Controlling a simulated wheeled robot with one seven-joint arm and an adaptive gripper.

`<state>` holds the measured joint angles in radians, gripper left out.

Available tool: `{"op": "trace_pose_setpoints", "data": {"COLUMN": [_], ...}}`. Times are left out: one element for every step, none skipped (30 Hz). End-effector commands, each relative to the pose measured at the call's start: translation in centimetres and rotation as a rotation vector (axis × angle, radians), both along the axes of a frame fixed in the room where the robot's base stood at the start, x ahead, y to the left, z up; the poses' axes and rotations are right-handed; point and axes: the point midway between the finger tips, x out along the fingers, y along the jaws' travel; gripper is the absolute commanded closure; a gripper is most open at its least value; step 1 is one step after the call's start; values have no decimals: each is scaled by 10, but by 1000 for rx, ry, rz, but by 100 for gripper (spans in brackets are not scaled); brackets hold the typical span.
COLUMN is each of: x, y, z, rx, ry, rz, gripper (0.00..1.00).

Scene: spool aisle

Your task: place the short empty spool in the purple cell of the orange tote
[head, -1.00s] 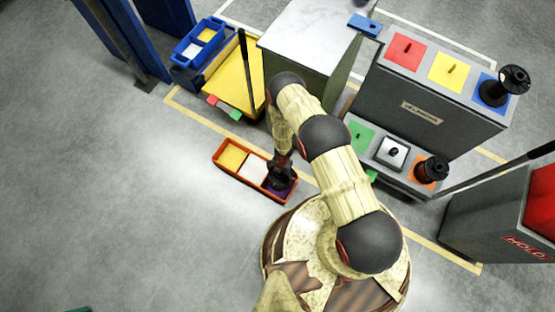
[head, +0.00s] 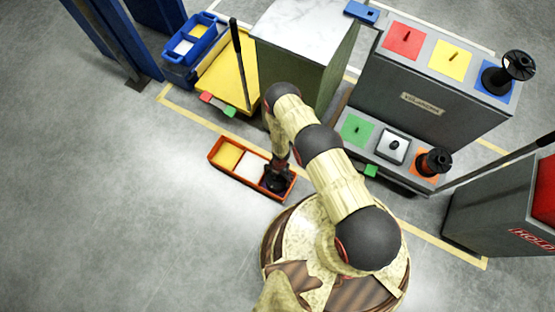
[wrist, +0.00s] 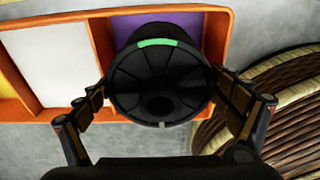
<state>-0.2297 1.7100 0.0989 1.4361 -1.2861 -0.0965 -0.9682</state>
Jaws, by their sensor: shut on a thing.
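The orange tote (head: 219,166) lies on the floor in the head view, with a yellow cell (head: 228,155), a white cell (head: 252,167) and a purple cell at its right end. My gripper (head: 278,172) is over that right end. In the wrist view my gripper (wrist: 162,100) is shut on a black spool (wrist: 160,85) with a green mark on its rim. The spool overlaps the purple cell (wrist: 140,22), which shows behind it and is mostly hidden. I cannot tell whether the spool touches the cell floor.
A grey stand (head: 436,103) with coloured squares holds a tall black spool (head: 497,79) on blue and a black spool (head: 433,161) on orange. A yellow cart (head: 222,82) and blue tote (head: 190,42) stand behind. Floor to the left is clear.

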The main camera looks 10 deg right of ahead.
Motion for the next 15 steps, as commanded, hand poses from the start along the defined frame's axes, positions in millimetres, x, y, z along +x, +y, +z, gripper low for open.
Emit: {"op": "trace_pose_setpoints", "data": {"x": [2, 2, 2, 2, 2, 2, 2, 2, 2, 1, 1, 1, 1, 1, 1], "y": [0, 0, 0, 0, 0, 0, 0, 0, 0, 0, 0, 0, 0, 0, 0], "z": [-4, -4, -4, -3, -3, -2, -2, -2, -3, -3, -4, -5, -6, -5, -5], "rx": [1, 1, 1, 1, 1, 1, 1, 1, 1, 1, 0, 0, 0, 0, 0], "ry": [-2, -2, -2, -2, -2, -2, -2, -2, -2, -2, -1, -1, -1, -1, -1], "rz": [1, 0, 0, 0, 0, 0, 0, 0, 0, 1, 1, 1, 0, 0, 0], "gripper": [58, 58, 58, 58, 58, 58, 58, 58, 58, 58, 58, 58, 7, 5, 3]}}
